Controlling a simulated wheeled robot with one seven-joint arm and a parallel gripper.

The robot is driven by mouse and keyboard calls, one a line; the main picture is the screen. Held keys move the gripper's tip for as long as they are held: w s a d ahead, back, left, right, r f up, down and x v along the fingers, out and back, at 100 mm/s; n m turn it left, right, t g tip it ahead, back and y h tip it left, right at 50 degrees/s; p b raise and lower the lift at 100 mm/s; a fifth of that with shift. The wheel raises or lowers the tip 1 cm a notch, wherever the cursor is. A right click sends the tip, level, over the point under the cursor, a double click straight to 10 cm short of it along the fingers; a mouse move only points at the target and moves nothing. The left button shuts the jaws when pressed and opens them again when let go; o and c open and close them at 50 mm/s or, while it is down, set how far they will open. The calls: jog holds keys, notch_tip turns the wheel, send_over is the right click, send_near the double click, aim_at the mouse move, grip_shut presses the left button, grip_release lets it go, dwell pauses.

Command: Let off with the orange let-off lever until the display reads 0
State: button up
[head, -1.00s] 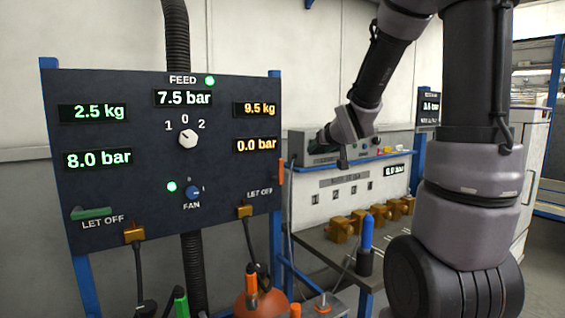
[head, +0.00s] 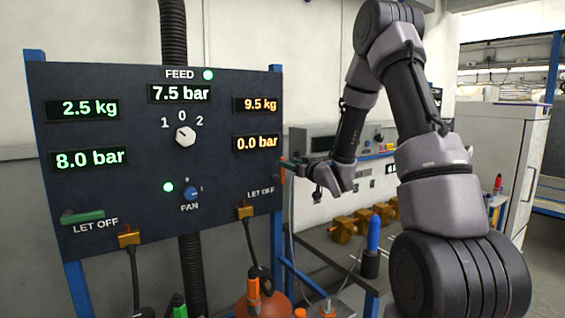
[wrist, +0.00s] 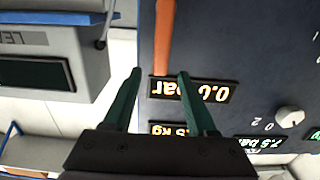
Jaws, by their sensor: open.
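The orange let-off lever (wrist: 163,38) shows in the wrist view, standing out over the dark panel (head: 150,205) near its edge. The lever's near end appears between my two green fingertips; I cannot tell whether they touch it. My gripper (wrist: 160,74) is open. In the head view my gripper (head: 290,163) is at the panel's right edge, and the lever is mostly hidden there. The orange pressure display (head: 257,144) reads 0.0 bar; it also shows upside down in the wrist view (wrist: 194,89). The orange weight display (head: 262,105) reads 9.5 kg.
The green let-off lever (head: 83,216) is at the panel's left, under a green display (head: 90,159) reading 8.0 bar. The feed knob (head: 185,136) sits in the middle. A bench with brass-coloured blocks (head: 345,228) and a blue-topped bottle (head: 373,235) stands right of the panel.

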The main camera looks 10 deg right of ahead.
aim_at(282, 170)
jog(key=shift+x, duration=2.65)
grip_shut()
